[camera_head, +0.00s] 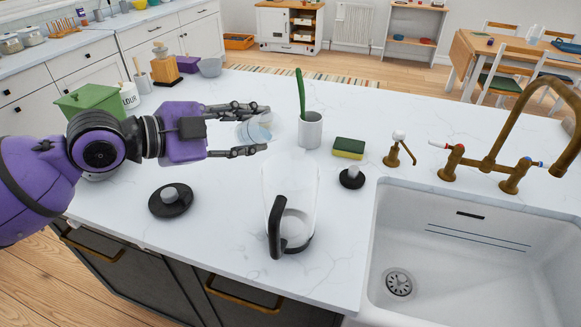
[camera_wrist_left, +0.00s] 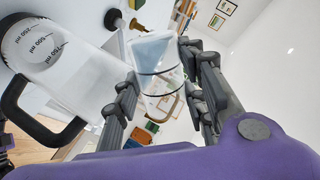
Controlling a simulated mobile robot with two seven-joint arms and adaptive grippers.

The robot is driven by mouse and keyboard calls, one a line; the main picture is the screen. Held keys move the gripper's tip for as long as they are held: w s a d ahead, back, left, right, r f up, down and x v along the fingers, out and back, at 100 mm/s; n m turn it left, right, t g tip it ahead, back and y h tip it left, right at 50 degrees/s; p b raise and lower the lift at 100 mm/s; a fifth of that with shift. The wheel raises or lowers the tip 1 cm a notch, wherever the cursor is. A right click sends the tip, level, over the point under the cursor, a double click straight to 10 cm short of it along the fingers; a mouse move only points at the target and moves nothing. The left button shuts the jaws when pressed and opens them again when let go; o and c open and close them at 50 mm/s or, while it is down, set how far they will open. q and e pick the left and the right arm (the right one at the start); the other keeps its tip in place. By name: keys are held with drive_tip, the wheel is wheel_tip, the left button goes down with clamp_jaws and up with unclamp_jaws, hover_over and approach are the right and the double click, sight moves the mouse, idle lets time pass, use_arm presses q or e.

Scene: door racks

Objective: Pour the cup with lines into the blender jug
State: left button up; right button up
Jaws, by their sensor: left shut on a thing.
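My left gripper (camera_head: 260,130) reaches in from the left above the counter, its fingers closed around the sides of the clear cup with lines (camera_head: 247,132). In the left wrist view the cup (camera_wrist_left: 155,52) sits between my fingers (camera_wrist_left: 165,95), with dark lines around it and a pale blue tint in part of it. Its exact tilt is hard to tell. The clear blender jug (camera_head: 291,195) stands upright on the counter, to the right and nearer than the cup, its black handle facing front. The jug (camera_wrist_left: 85,75) also shows at left in the wrist view. My right gripper is not seen.
A black lid (camera_head: 171,200) lies left of the jug and a small black cap (camera_head: 352,178) lies right. A grey mug (camera_head: 310,130) with a green-handled tool and a sponge (camera_head: 349,147) stand behind. The sink (camera_head: 450,250) is at right; a green box (camera_head: 88,101) is at left.

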use_arm(q)
drive_tip(key=shift+r, duration=0.2)
drive_tip(key=shift+m, duration=0.3)
drive_tip(key=shift+s+r+y, duration=0.1)
drive_tip(key=shift+r+y, duration=0.1)
drive_tip(key=shift+y, duration=0.1)
drive_tip(key=shift+f+m, duration=0.15)
drive_tip(key=shift+m, duration=0.15)
idle(0.3)
drive_tip(key=shift+f+m, duration=0.15)
drive_tip(key=shift+m, duration=0.15)
drive_tip(key=shift+t+y, duration=0.3)
drive_tip(key=shift+d+f, duration=0.1)
